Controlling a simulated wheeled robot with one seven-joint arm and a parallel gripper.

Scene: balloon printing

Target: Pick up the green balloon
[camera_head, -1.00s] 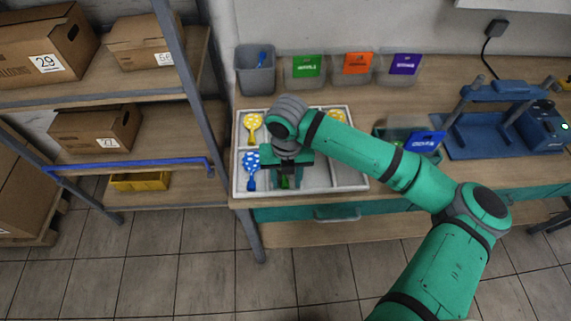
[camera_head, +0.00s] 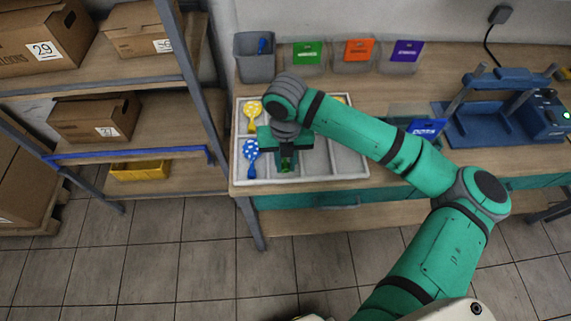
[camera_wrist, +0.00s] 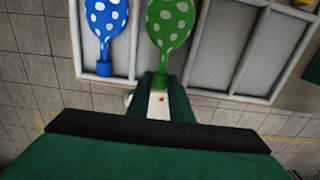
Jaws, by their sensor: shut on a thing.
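The green balloon (camera_wrist: 170,25) has white dots and lies in a compartment of the white divided tray (camera_wrist: 218,96) in the wrist view. My gripper (camera_wrist: 161,84) is shut on the neck end of the green balloon. In the head view my gripper (camera_head: 288,164) is at the tray's front edge, and only a small green part of the balloon (camera_head: 286,167) shows below it. A blue dotted balloon (camera_wrist: 107,22) lies in the compartment to the left; it also shows in the head view (camera_head: 251,151). A yellow dotted balloon (camera_head: 253,111) lies behind the blue one.
Tray compartments to the right of my gripper look empty. Behind the tray stand a grey bin (camera_head: 255,64) and clear bins with green (camera_head: 307,53), orange (camera_head: 359,50) and purple labels. A blue press (camera_head: 490,130) stands at the right, a shelf with boxes at the left.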

